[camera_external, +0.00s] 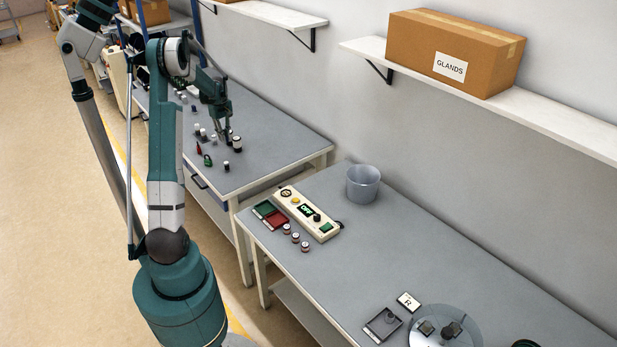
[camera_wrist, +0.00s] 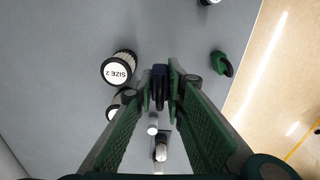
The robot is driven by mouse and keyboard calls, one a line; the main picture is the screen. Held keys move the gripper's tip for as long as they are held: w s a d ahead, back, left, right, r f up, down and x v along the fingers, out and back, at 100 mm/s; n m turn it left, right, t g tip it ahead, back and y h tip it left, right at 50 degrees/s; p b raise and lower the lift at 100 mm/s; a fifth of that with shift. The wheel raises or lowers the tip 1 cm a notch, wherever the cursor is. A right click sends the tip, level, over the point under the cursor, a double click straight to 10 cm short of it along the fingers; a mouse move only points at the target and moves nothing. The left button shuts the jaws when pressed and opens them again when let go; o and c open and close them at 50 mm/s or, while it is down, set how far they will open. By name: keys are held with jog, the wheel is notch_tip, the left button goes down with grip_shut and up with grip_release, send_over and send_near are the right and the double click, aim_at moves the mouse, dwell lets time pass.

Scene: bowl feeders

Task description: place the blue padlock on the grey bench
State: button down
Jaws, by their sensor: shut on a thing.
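My gripper (camera_external: 226,140) is low over the far grey bench (camera_external: 285,135). In the wrist view its green fingers (camera_wrist: 160,78) are closed on a small dark blue thing, the blue padlock (camera_wrist: 160,88), held upright between the fingertips. The padlock cannot be made out in the external view. I cannot tell whether it touches the bench top.
A green padlock (camera_wrist: 222,64) lies right of the fingers, near the bench edge. A cylinder marked SIZE 2 (camera_wrist: 118,69) stands to the left, with several small parts around. A nearer bench (camera_external: 400,255) carries a control box (camera_external: 305,212) and a grey bin (camera_external: 363,183).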

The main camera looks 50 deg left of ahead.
jog(key=w+d+m, duration=0.2)
jog(key=w+d, duration=0.4)
jog(key=d, duration=0.6)
jog(key=w+d+f+m, duration=0.1)
jog(key=w+d+m, duration=0.1)
jog(key=w+d, duration=0.75)
jog(key=w+d+m, duration=0.3)
jog(key=w+d, duration=0.1)
jog(key=d, duration=1)
jog(key=w+d+f+m, duration=0.15)
jog(key=d+m, duration=0.25)
jog(key=d, duration=2.4)
jog(key=s+d+m, duration=0.2)
jog(key=s+d, duration=0.3)
jog(key=d, duration=0.7)
jog(key=s+d+m, duration=0.3)
jog(key=s+d, duration=0.2)
jog(key=d, duration=0.7)
jog(key=s+d+m+b, duration=0.1)
jog(key=s+d+m, duration=0.2)
jog(key=d, duration=0.9)
jog(key=shift+s+d+f, duration=0.4)
jog(key=shift+s+f, duration=0.05)
jog(key=shift+s, duration=0.75)
jog(key=shift+f+b, duration=0.4)
jog(key=shift+f, duration=2.75)
jog(key=shift+f, duration=0.1)
